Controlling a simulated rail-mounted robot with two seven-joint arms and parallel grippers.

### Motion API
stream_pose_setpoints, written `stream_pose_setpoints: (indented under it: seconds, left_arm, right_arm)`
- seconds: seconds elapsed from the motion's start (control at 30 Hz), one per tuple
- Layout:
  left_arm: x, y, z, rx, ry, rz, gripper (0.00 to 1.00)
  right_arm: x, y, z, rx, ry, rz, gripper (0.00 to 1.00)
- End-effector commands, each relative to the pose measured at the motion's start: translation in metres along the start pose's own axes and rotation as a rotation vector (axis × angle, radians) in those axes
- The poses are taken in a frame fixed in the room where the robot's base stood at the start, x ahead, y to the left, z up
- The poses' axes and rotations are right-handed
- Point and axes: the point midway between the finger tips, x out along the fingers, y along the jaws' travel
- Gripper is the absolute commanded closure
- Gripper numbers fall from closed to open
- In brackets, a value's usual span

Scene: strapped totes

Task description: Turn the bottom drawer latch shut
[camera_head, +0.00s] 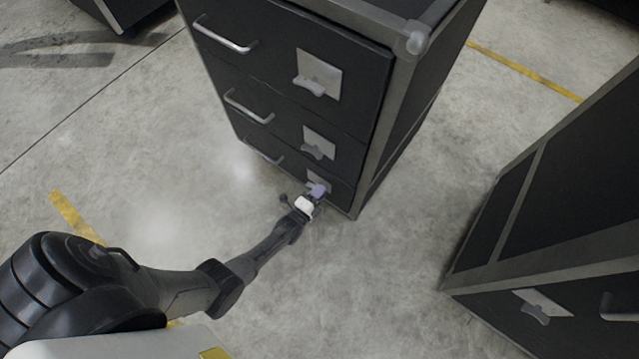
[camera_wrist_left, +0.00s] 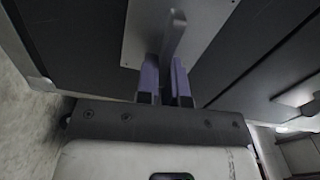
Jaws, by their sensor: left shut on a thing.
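The bottom drawer (camera_head: 338,191) is the lowest of three in the dark cabinet and looks closed. My left gripper (camera_head: 319,189) is at its latch, with the arm reaching in from the lower left. In the left wrist view the bottom drawer latch (camera_wrist_left: 175,32) is a grey handle standing out from a light metal plate (camera_wrist_left: 139,38). The purple-grey fingers of my left gripper (camera_wrist_left: 165,80) are shut on the latch, one on each side. In the head view the gripper hides most of this latch. My right gripper does not show.
The dark cabinet (camera_head: 290,60) has two upper drawers with bar handles, plates and latches (camera_head: 309,86). Another dark cabinet (camera_head: 560,210) stands at the right. Bare concrete floor (camera_head: 150,130) lies left of the drawers.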

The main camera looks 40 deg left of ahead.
Motion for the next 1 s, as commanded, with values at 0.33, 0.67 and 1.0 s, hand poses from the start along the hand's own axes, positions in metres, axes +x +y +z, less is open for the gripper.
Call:
stream_pose_setpoints:
  seconds: [0.33,0.67,1.0]
  left_arm:
    - [-0.0003,0.0042,0.0001,0.127,-0.001,0.001,1.0]
    - [-0.0003,0.0045,0.0006,0.153,-0.001,0.002,1.0]
    - [-0.0004,0.0045,0.0006,0.153,-0.001,0.002,0.83]
  right_arm:
    - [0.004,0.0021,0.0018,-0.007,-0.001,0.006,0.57]
    - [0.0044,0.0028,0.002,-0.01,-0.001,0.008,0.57]
    - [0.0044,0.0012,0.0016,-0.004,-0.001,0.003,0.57]
